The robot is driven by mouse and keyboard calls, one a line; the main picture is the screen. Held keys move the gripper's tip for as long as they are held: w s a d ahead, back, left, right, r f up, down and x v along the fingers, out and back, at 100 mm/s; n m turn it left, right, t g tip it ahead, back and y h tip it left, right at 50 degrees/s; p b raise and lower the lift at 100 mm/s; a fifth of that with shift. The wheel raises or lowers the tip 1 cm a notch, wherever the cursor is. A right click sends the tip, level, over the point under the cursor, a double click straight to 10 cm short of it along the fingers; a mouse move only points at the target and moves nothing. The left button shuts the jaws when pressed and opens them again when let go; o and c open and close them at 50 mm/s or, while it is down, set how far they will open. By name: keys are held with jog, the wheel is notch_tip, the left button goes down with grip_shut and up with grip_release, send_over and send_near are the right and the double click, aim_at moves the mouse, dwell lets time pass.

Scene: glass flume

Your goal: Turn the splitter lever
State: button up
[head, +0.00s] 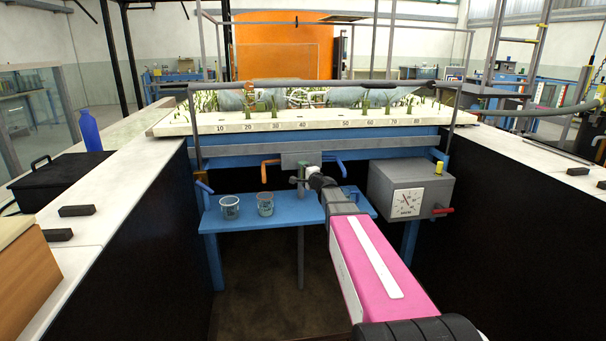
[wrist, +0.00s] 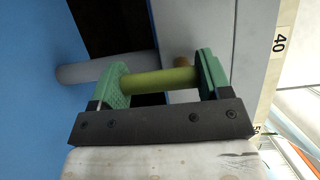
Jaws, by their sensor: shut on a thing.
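My gripper (wrist: 165,82) is shut on an olive-green lever (wrist: 160,82), whose bar runs between the two green finger pads in the wrist view. I take it for the splitter lever; no label is readable. In the head view the green lever (head: 300,181) shows beside my gripper (head: 312,176), under the front of the flume bench. A grey bracket (head: 300,160) is just above it. My gripper hides part of the lever and its mount.
An orange lever (head: 268,168) is left of the green one, and a blue lever (head: 337,161) is right of it. Two cups (head: 265,204) stand on the blue shelf (head: 291,214). A grey gauge box (head: 410,188) with a red handle (head: 443,211) is at the right.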

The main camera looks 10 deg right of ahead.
jog(key=m, duration=0.1)
jog(key=m+t, duration=0.1)
jog(key=shift+a+m, duration=0.25)
jog(key=shift+m, duration=0.05)
jog(key=shift+a+r+m+t, duration=0.1)
jog(key=shift+m+t, duration=0.15)
jog(key=shift+m, duration=0.5)
jog(key=shift+a+f+m+t, duration=0.15)
jog(key=shift+m+t, duration=0.15)
jog(key=shift+m, duration=0.5)
jog(key=shift+a+r+m+t, duration=0.15)
jog(key=shift+m+t, duration=0.1)
jog(key=shift+m, duration=0.5)
jog(key=o, duration=0.9)
jog(key=shift+s, duration=0.1)
jog(key=v, duration=1)
jog(key=shift+s, duration=0.35)
